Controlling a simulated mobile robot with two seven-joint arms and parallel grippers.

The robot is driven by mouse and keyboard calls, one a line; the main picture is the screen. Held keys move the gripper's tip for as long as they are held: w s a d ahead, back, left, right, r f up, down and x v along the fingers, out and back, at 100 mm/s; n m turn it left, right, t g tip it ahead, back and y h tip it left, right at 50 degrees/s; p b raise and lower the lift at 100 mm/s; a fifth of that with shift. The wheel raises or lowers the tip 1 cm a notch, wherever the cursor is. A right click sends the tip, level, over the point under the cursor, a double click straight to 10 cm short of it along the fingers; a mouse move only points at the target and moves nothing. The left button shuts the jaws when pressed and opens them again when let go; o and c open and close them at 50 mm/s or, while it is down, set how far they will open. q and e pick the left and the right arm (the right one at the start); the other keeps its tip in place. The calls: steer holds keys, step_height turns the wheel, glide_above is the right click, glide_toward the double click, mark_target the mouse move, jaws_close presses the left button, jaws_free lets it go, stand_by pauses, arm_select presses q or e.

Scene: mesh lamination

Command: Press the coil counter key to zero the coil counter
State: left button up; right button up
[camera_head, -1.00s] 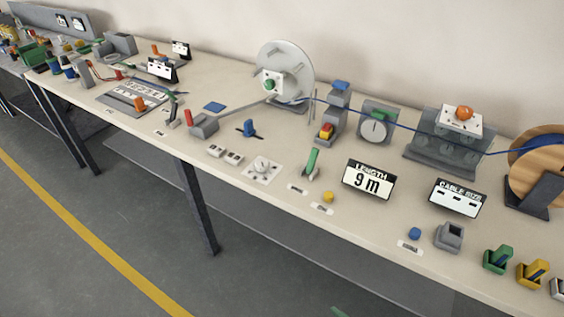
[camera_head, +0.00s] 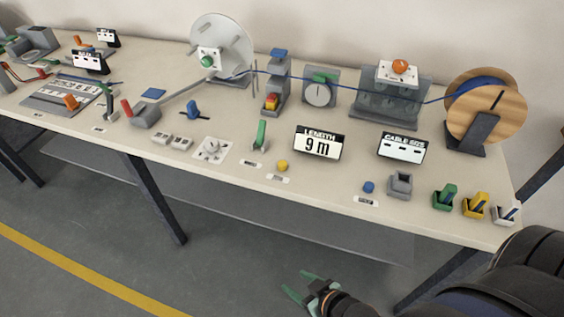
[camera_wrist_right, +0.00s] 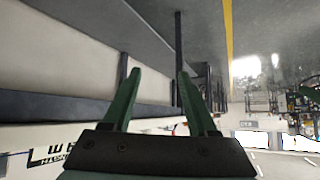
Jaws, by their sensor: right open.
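A yellow round button (camera_head: 282,165) and a blue round button (camera_head: 369,187) sit on the table's front part, each with a small label too small to read. I cannot tell which one is the coil counter key. A display reading "LENGTH 9 m" (camera_head: 318,144) stands behind and between them. My right gripper (camera_head: 303,289), with green fingers, is open and empty in front of the table, over the floor and apart from both buttons. Its open fingers also show in the right wrist view (camera_wrist_right: 158,80). My left gripper is not in view.
A "CABLE SIZE" display (camera_head: 402,147), a grey holder (camera_head: 399,185) and green, yellow and white holders (camera_head: 475,206) stand at the right. A green lever (camera_head: 260,135) stands left of the yellow button. A blue cable runs behind to a wooden spool (camera_head: 488,115).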

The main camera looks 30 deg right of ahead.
jaws_close()
stand_by(1.4)
